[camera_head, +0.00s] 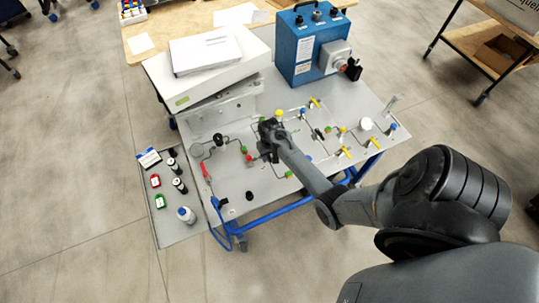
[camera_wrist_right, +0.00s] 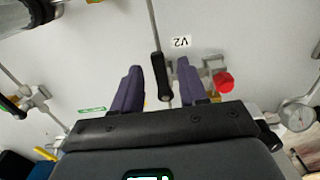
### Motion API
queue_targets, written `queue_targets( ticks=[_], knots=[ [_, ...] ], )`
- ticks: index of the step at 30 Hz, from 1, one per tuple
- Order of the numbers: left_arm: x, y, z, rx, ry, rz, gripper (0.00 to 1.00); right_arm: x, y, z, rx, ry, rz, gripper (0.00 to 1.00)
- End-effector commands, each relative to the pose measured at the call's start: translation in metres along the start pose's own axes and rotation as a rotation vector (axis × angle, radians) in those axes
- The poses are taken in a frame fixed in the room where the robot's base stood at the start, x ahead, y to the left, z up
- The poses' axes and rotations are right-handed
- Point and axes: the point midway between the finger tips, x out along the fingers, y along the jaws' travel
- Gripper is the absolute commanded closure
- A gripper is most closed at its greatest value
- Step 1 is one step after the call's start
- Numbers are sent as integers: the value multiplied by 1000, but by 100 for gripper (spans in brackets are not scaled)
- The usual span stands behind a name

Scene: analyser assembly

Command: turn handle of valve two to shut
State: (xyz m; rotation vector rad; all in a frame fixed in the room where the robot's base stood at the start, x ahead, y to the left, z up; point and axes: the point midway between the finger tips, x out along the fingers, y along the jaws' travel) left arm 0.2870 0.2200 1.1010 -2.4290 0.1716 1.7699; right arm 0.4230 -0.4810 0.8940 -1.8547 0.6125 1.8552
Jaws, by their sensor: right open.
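The V2 label (camera_wrist_right: 181,42) shows upside down on the white panel in the right wrist view. A black-gripped valve handle (camera_wrist_right: 158,72) lies just left of this label, in line with a thin grey pipe. My right gripper (camera_wrist_right: 160,68) is open, with one purple finger on each side of the black grip and visible gaps between. In the head view my right gripper (camera_head: 268,138) is over the middle of the panel (camera_head: 235,180) and hides the valve there. A red knob (camera_wrist_right: 223,81) sits right of the fingers. My left gripper is not in view.
Other pipes, valves and coloured fittings surround the gripper. A round gauge (camera_wrist_right: 299,113) is at the right of the wrist view, and another black handle (camera_wrist_right: 11,107) at the left. A blue box (camera_head: 308,45) and a white case (camera_head: 207,68) stand behind; a side tray (camera_head: 165,215) holds bottles.

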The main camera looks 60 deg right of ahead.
Motion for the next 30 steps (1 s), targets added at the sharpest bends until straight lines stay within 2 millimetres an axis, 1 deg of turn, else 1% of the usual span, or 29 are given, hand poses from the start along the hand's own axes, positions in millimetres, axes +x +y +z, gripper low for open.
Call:
queue_targets(
  ticks=[6,7,15,23,30],
  knots=[
    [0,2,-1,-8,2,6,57,0,0,0,0,1,0,57],
    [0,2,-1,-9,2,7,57,0,0,0,0,1,0,59],
    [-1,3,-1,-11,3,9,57,0,0,0,0,1,0,100],
    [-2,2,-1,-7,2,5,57,-1,0,0,-8,0,0,100],
    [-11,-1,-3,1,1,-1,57,-2,4,0,-82,-1,1,100]
  ],
)
